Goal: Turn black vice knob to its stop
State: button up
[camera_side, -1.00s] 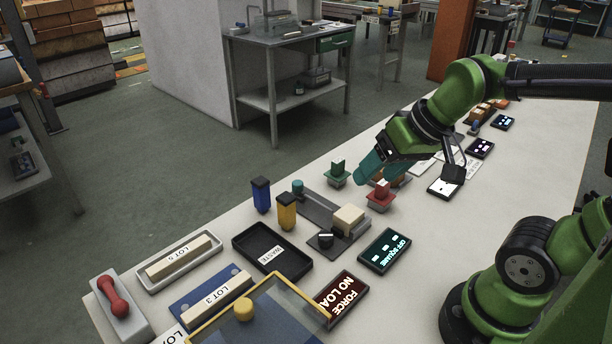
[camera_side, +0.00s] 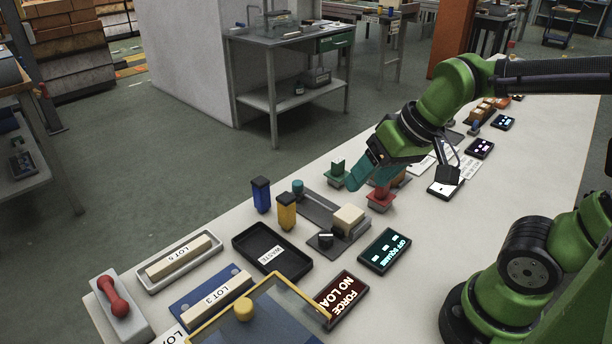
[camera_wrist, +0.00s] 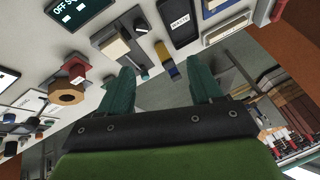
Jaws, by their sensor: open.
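The black knob (camera_side: 325,240) with a pale stripe on top sits on a small dark plate at the near-left side of the vice. In the wrist view the knob (camera_wrist: 141,26) is small, beyond the fingers.
A green block (camera_side: 337,172) and a red block (camera_side: 380,195) on stands are close to my fingers. Blue (camera_side: 261,195) and yellow (camera_side: 286,211) posts stand left of the vice. The black waste tray (camera_side: 240,241) and an OFF SQUARE display (camera_side: 384,251) flank the knob.

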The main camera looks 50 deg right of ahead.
jog(key=w+a+f+n+g+h, duration=0.2)
jog(key=w+a+f+n+g, duration=0.1)
jog(key=w+n, duration=0.3)
jog(key=w+a+f+n+g+h, duration=0.2)
jog(key=w+a+f+n+g, duration=0.15)
jog(key=w+n, duration=0.25)
jog(key=n+g+h, duration=0.1)
jog(key=n+h, duration=0.1)
jog(key=n, duration=0.1)
send_near(326, 235)
jog(key=x, duration=0.8)
jog(key=shift+s+d+f, duration=0.1)
jog(key=shift+s+f, duration=0.05)
jog(key=shift+f, duration=0.05)
jog(key=c, duration=1.1)
jog(key=shift+o, duration=0.2)
